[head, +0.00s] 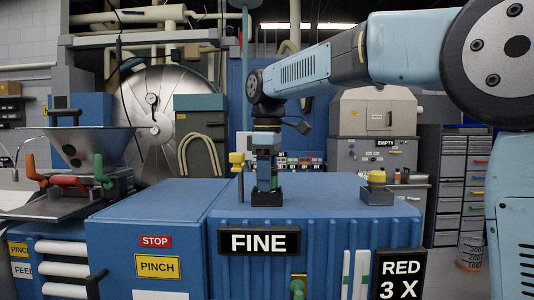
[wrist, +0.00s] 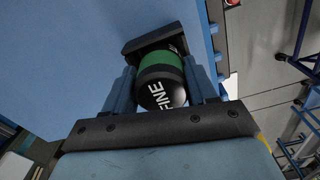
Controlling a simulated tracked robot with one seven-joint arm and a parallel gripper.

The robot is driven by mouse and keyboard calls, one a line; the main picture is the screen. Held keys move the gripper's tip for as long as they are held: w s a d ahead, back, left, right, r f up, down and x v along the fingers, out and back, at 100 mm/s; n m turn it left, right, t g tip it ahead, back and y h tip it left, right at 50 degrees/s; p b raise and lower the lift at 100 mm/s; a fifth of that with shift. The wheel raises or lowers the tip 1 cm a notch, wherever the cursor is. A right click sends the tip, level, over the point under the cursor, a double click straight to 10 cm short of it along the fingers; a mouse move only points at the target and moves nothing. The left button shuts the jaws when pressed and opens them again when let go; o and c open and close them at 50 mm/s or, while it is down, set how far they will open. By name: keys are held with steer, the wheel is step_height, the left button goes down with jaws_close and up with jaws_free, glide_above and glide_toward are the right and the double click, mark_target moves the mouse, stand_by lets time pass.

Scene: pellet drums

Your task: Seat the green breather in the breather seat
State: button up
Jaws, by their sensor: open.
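The green breather (wrist: 162,62) shows in the wrist view as a green band with a black cap lettered FINE. It is between the two blue fingers of my gripper (wrist: 164,80), which is open around it. Its far end meets a dark square block (wrist: 135,45), apparently the breather seat; how deep it sits is hidden. In the head view my gripper (head: 266,180) points down over the black block (head: 267,199) on the blue cabinet top, above the FINE sign. Only a sliver of the green breather (head: 275,184) shows there beside the fingers.
A yellow-topped fitting (head: 376,178) stands on a grey block to the right on the cabinet top. A hopper (head: 75,148) with coloured handles is at far left. The cabinet top between block and right fitting is clear.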

step_height(320, 180, up, 12)
stand_by(0.5)
steer(key=shift+s, duration=0.1)
steer(key=s+d+f+m+t, duration=0.2)
steer(key=s+d+f+m, duration=0.5)
steer(key=d, duration=0.5)
steer(key=s+d+f+m+t, duration=0.2)
steer(key=s+d+f+m, duration=0.35)
steer(key=d+f, duration=0.45)
steer(key=s+d+f+m+t, duration=0.1)
steer(key=s+d+f+m, duration=0.3)
steer(key=s+d+f, duration=0.2)
step_height(320, 180, down, 4)
steer(key=shift+s+d+r+t, duration=0.1)
steer(key=shift+s+d+t, duration=0.2)
steer(key=shift+s, duration=0.65)
steer(key=shift+c, duration=0.3)
